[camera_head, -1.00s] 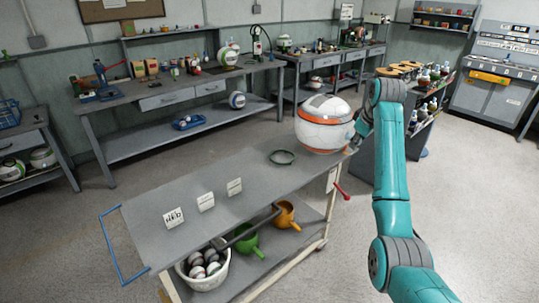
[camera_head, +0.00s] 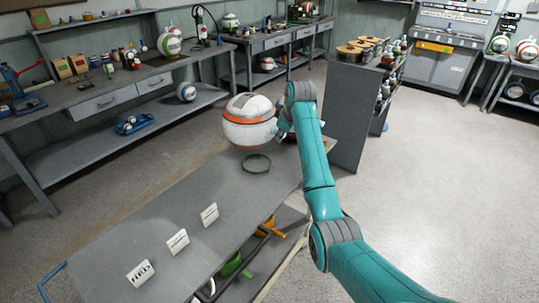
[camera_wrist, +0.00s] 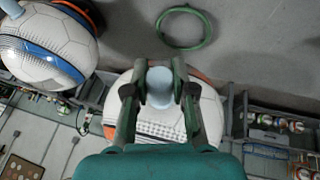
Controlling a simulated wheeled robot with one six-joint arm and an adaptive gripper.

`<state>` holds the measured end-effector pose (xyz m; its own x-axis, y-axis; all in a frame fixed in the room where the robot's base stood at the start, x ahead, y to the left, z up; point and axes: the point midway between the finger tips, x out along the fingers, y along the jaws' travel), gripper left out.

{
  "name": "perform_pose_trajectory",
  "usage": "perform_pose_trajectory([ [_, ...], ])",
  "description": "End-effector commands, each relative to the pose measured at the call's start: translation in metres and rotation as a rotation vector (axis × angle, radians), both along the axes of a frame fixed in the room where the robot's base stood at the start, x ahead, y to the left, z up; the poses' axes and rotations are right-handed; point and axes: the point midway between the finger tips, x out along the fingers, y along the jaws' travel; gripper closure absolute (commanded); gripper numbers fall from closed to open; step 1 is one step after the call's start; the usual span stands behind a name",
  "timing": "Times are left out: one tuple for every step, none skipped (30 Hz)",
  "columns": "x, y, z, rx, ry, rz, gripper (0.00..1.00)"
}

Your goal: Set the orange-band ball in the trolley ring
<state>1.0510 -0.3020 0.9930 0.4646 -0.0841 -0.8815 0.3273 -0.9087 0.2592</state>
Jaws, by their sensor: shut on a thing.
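The orange-band ball (camera_head: 249,121) is white with grey panels and an orange stripe. In the head view it appears just above and beyond the trolley ring (camera_head: 257,164), a thin green hoop on the trolley's grey top (camera_head: 150,235). My gripper (camera_head: 283,124) is at the ball's right side, partly hidden by my arm. In the wrist view my gripper (camera_wrist: 160,88) is shut on the ball's pale blue knob, with the white ball (camera_wrist: 208,115) behind the fingers. The empty ring (camera_wrist: 185,28) shows apart from the ball.
A blue-band ball (camera_wrist: 45,45) with a pale knob shows at left in the wrist view. Three white label cards (camera_head: 178,241) stand on the trolley top. A grey cabinet (camera_head: 352,110) with bottles stands right of my arm. Open floor (camera_head: 440,190) lies to the right.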

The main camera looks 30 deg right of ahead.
Motion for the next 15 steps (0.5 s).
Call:
perform_pose_trajectory([
  [0.0,0.0,-0.008,0.0,0.0,0.0,1.0],
  [0.0,0.0,-0.013,0.0,0.0,0.0,1.0],
  [0.0,0.0,-0.019,0.001,0.0,0.0,1.0],
  [0.0,0.0,-0.022,0.0,0.0,0.0,1.0],
  [0.0,0.0,-0.025,0.0,-0.001,0.0,1.0],
  [0.0,0.0,-0.028,0.0,-0.002,0.0,1.0],
  [0.001,0.0,-0.029,-0.001,-0.003,0.0,1.0],
  [0.0,0.0,-0.031,0.0,-0.002,0.0,1.0],
  [0.0,0.0,-0.035,0.0,-0.001,0.0,1.0],
  [0.0,0.0,-0.038,0.0,-0.001,0.0,1.0],
  [0.0,0.0,-0.042,0.0,-0.001,0.0,1.0],
  [0.0,0.0,-0.047,0.0,-0.001,0.0,1.0],
  [0.0,0.0,-0.052,0.0,-0.001,0.0,1.0],
  [0.0,0.0,-0.057,0.0,0.0,0.0,1.0],
  [0.0,0.0,-0.063,0.0,0.0,0.0,1.0],
])
